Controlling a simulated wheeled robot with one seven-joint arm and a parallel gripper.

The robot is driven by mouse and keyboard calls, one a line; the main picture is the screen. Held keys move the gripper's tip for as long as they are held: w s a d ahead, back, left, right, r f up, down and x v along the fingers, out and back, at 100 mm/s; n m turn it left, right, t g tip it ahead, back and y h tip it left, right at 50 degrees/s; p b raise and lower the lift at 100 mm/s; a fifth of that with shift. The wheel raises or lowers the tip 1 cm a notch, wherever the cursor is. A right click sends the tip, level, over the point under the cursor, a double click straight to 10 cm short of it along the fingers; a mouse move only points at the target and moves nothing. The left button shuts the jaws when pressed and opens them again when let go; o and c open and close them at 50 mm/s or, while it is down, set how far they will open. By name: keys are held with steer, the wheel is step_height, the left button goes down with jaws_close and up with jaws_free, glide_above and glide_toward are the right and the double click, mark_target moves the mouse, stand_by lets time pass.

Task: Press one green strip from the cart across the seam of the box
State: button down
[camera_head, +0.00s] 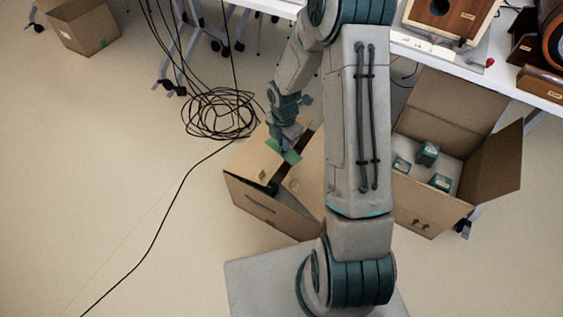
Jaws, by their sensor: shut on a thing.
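My gripper (283,147) is shut on a green strip (291,156) and holds it at the top of a cardboard box (260,203). The strip lies flat-looking over the box's flaps, near a dark gap between them. I cannot tell whether the strip touches the cardboard. The box stands on the floor left of my arm, and my arm hides its right side. A dark green thing shows at the gap near the box's front left. I cannot make out the cart for certain.
An open carton (433,207) with several small green-and-white packs stands right of my arm. A coil of black cable (220,113) lies on the floor behind the box. A white table (480,67) carries a wooden cabinet (447,18). Another carton (84,26) is far left. Left floor is mostly clear.

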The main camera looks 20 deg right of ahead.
steer(key=f+n+b, duration=0.1)
steer(key=f+n, duration=0.1)
steer(key=f, duration=0.1)
steer(key=shift+a+f+n+b, duration=0.1)
steer(key=shift+a+n+b, duration=0.2)
steer(key=shift+a+b, duration=0.05)
steer(key=shift+f, duration=0.4)
step_height(320, 180, down, 6)
steer(key=b, duration=0.6)
steer(key=shift+f+n, duration=0.15)
steer(key=shift+n, duration=0.15)
steer(key=shift+f, duration=0.1)
steer(key=shift+f+b, duration=1.65)
steer(key=shift+f, duration=1)
